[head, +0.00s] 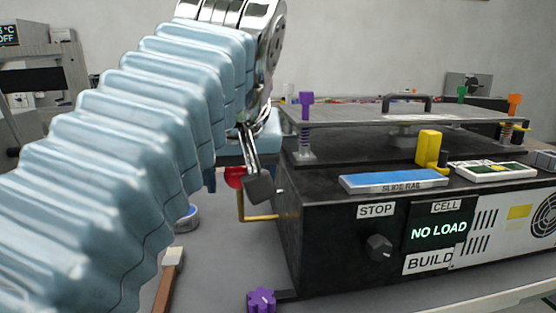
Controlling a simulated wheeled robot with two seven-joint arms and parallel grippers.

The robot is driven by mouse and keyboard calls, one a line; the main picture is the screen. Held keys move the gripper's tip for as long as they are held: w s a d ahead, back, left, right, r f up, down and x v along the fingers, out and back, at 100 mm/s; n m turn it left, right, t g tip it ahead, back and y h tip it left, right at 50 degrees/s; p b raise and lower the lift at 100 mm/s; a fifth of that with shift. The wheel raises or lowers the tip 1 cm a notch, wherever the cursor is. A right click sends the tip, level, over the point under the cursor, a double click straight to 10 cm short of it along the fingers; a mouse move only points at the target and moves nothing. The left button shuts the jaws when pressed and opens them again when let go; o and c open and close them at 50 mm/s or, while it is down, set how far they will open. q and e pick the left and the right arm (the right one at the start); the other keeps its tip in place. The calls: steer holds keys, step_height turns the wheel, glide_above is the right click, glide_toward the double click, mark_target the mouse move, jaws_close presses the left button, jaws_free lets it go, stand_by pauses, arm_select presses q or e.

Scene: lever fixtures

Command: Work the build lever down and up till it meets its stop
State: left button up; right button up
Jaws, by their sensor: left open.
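The build lever appears to be the brass rod (259,217) with a red knob (235,176) at the left side of the black machine (325,245). The rod leaves the machine's side, bends upward and ends at the knob. My left gripper (248,182) is at the knob. One metal finger with a dark pad is seen just in front and to the right of it, overlapping it. The other finger is not clear. The jaws are open, and I cannot tell whether they touch the knob. The lever's stop is not discernible. My right gripper is not in view.
The machine carries a raised plate (385,115) on springs, a blue slide (393,181), a yellow block (428,148) and a display (438,228) reading NO LOAD. A dark dial (379,247) and a purple knob (261,301) sit in front. A wooden-handled tool (168,280) lies left.

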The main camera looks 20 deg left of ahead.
arm_select(q)
steer(key=v, duration=0.6)
stand_by(0.4)
